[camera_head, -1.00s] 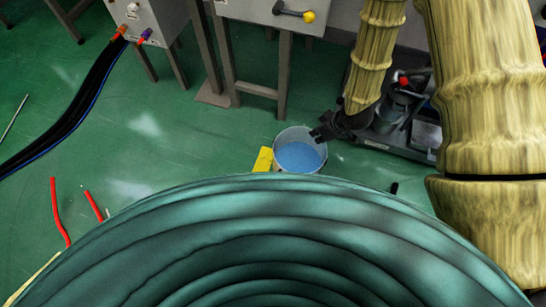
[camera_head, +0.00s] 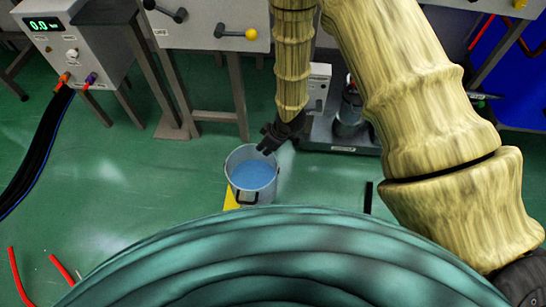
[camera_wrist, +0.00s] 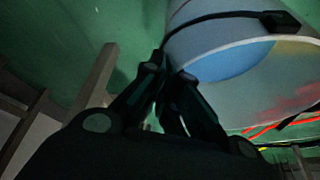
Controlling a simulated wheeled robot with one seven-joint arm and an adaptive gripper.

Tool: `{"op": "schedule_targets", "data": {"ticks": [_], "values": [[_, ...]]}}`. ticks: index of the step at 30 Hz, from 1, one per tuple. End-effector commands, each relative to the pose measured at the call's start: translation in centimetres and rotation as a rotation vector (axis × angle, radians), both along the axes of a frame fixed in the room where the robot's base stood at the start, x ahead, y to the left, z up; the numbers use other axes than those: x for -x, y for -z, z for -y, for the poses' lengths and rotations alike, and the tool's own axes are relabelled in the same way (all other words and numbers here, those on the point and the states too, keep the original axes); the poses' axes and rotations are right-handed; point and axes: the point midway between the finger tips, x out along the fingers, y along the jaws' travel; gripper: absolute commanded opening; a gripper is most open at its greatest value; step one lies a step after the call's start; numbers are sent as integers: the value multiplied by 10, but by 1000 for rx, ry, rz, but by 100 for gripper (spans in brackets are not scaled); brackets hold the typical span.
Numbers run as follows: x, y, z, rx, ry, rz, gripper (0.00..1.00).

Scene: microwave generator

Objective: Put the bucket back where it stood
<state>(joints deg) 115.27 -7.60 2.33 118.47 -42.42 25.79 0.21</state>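The bucket (camera_head: 262,197) is light grey with blue liquid inside and a black handle hanging on its near side. It appears upright in the head view, partly over a yellow floor patch (camera_head: 232,197). Whether its base touches the floor is not clear. My gripper (camera_head: 266,148) is at its upper-right rim. In the wrist view the dark fingers (camera_wrist: 166,80) are close together at the rim of the bucket (camera_wrist: 210,38) and appear to pinch it. The bucket's underside is hidden.
A grey bench with knobs (camera_head: 205,20) and metal legs stands behind the bucket. A dark base with equipment (camera_head: 340,135) is to the right. Black cables (camera_head: 40,150) run at the left, and red pieces (camera_head: 15,275) lie at front left. Green floor is clear left of the bucket.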

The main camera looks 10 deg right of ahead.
Motion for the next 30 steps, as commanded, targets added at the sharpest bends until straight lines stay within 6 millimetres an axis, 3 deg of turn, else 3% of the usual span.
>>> {"op": "schedule_targets", "data": {"ticks": [6, 14, 22, 30], "values": [[-32, 5, -19, -3, 0, 4, 0], [-59, 6, -36, -4, 1, 3, 0], [-64, 9, -39, -2, 0, 1, 0], [-63, 31, -39, -2, 0, 1, 0]]}}
